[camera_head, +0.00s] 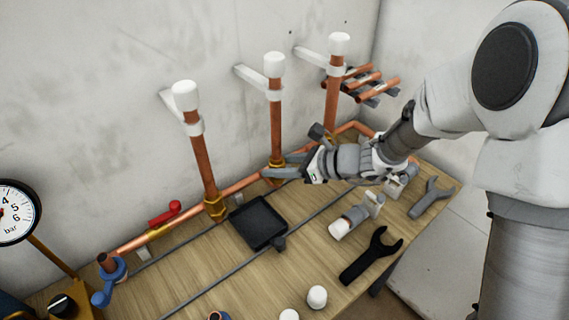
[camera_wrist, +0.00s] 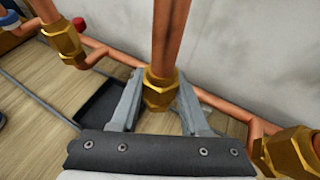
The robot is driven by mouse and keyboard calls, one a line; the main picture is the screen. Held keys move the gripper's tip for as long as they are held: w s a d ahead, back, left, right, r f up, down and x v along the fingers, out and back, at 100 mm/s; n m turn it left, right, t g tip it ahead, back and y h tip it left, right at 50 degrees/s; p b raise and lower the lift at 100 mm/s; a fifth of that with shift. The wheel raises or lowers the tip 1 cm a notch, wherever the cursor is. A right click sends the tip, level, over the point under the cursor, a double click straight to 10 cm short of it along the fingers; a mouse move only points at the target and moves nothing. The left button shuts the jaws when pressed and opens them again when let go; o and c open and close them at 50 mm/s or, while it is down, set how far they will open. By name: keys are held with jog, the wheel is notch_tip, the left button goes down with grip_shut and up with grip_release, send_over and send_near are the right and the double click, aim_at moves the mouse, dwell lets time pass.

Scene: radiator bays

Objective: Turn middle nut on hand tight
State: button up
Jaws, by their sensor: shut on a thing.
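The middle nut (camera_wrist: 160,90) is a brass hex nut at the foot of the middle vertical copper pipe (camera_head: 276,120). It also shows in the head view (camera_head: 276,173). My gripper (camera_wrist: 160,92) reaches it from the front right, level with the nut, with one grey finger on each side of it. The fingers are shut on the nut. The left nut (camera_head: 216,208) sits at the foot of the left pipe and also shows in the wrist view (camera_wrist: 64,42). The right nut (camera_wrist: 290,152) is at the lower right of the wrist view; my arm hides it in the head view.
A black tray (camera_head: 258,222) lies in front of the pipes. A black wrench (camera_head: 372,256), a grey wrench (camera_head: 430,197), a white-capped valve (camera_head: 352,217) and white caps (camera_head: 317,297) lie on the bench. A red-handled valve (camera_head: 165,214) and a gauge (camera_head: 16,212) are at left.

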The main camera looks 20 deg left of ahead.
jog(key=shift+f+m+t+h+b, duration=0.1)
jog(key=shift+m+t+h+b, duration=0.3)
jog(key=shift+m+t+b, duration=2.45)
jog(key=shift+h+b, duration=0.5)
jog(key=shift+b, duration=2.5)
jog(key=shift+m+t+h+b, duration=1)
jog(key=shift+m+t+b, duration=0.45)
jog(key=shift+b, duration=3)
jog(key=o, duration=1.2)
